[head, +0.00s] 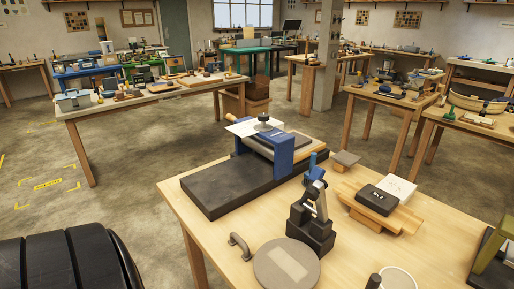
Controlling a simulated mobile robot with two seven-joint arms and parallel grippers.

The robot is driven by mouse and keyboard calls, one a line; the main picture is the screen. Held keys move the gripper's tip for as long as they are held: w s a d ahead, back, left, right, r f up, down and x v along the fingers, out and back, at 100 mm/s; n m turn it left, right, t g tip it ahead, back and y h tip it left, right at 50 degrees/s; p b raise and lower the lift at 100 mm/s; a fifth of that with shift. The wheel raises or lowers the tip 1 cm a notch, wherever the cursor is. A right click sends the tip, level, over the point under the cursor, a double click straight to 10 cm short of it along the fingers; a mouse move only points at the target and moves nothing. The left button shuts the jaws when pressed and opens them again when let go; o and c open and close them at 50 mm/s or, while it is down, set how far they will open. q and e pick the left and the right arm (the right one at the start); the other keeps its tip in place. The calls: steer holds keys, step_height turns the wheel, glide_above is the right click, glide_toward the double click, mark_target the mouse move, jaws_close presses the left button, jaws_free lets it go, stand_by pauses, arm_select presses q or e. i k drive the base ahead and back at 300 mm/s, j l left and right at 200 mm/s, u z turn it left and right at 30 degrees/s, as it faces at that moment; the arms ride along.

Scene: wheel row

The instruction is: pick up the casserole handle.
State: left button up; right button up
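A small grey curved handle (239,244), which looks like the casserole handle, lies on the pale wooden table (205,245) near its front left. It arches like a shallow D and sits just left of a round grey disc (272,272) with a paler rectangular patch on top. The handle is apart from the dark stepped stand behind the disc. Neither of my grippers shows in the head view, and nothing holds the handle.
A blue-ended roller device (293,154) on a black slab (211,192) stands behind the handle. A dark stepped stand (311,232) rises to its right, with wooden boards (368,219) beyond. Bare tabletop lies left of the handle.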

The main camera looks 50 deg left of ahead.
mark_target(236, 239)
steer(key=u, duration=1.75)
